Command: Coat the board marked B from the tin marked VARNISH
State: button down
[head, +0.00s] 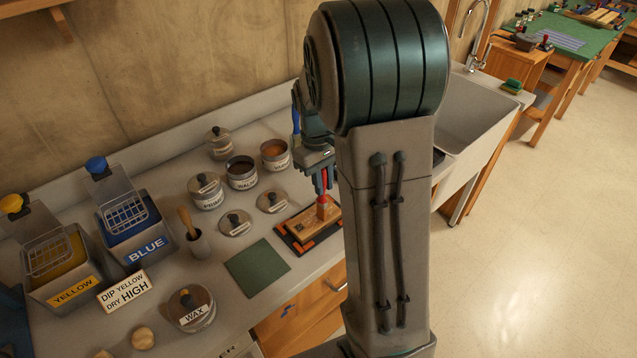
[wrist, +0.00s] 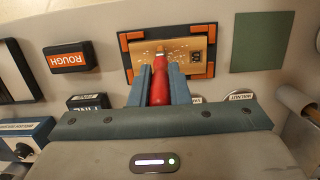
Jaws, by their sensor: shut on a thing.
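My gripper (head: 324,178) is shut on a red-handled brush (wrist: 159,82) and holds it bristles down over a wooden board (head: 306,227). I cannot tell whether the bristles touch the wood. The board, also in the wrist view (wrist: 177,50), lies in a dark holder with orange corners (wrist: 131,78). It has pale specks and a small dark mark, too small to read surely. An open tin with amber contents (head: 274,154) stands behind; its label is small and hard to read. An open tin of dark contents marked WALNUT (head: 242,174) stands to its left.
Lids (head: 235,223) lie left of the holder, with a green square mat (head: 257,267) in front. A closed WAX tin (head: 191,309), YELLOW (head: 69,292) and BLUE (head: 146,251) vats stand farther left. The sink (head: 478,112) is right. ROUGH (wrist: 69,58) and FINE (wrist: 88,101) blocks show in the wrist view.

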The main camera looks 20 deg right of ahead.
jog(key=shift+w+d, duration=0.8)
jog(key=shift+d, duration=1.65)
jog(key=shift+s+a, duration=2)
jog(key=shift+a, duration=4.1)
jog(key=w+d+p, duration=0.1)
jog(key=w+d, duration=0.3)
jog(key=d, duration=0.8)
jog(key=shift+d, duration=0.35)
